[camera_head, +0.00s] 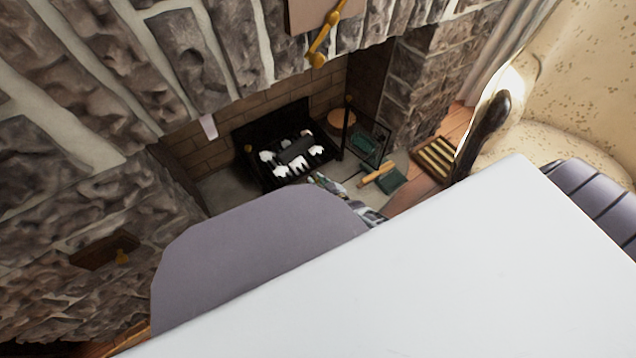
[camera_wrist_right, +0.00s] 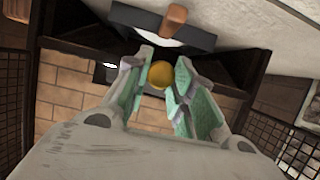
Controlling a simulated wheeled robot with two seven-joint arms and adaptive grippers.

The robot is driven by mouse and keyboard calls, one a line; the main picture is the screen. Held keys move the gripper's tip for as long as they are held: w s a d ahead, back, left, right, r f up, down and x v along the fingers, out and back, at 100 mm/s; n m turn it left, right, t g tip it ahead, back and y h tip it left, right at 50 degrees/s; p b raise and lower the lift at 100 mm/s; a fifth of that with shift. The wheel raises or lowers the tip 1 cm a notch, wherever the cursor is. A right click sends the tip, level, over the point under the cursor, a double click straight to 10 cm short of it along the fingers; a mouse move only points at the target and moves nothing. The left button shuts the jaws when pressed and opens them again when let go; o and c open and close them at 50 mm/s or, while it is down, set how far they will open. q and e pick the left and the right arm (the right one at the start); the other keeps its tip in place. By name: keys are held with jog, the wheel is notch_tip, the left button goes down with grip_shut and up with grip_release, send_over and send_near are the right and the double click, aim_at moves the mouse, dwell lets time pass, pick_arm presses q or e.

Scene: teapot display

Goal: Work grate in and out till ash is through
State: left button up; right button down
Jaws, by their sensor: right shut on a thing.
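The black grate (camera_head: 245,137) stands in the fireplace. White ash-like lumps (camera_head: 297,163) and a dark block lie in it. My right gripper (camera_head: 314,178) is low at the grate's front right. In the right wrist view, its green-padded fingers (camera_wrist_right: 160,66) are shut on a round yellow knob (camera_wrist_right: 158,76). Whether this knob is fixed to the grate is hidden. My left gripper is not in view.
A black mesh screen (camera_head: 372,132) stands right of the grate. A green piece with a wooden handle (camera_head: 378,172) lies on the hearth in front of it. Rough stone walls (camera_head: 190,55) frame the opening. A pale armchair (camera_head: 580,65) is at the right.

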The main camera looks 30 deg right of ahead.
aim_at(311, 175)
jog(key=shift+w+a, duration=0.15)
jog(key=shift+w, duration=0.9)
jog(key=shift+w+a, duration=0.15)
jog(key=shift+w, duration=0.85)
jog(key=shift+w+r, duration=0.1)
jog(key=shift+w, duration=0.05)
jog(key=c, duration=1.2)
grip_release()
jog(key=shift+s+r, duration=0.1)
jog(key=shift+s, duration=0.6)
jog(key=shift+v, duration=5.3)
jog(key=shift+d, duration=0.1)
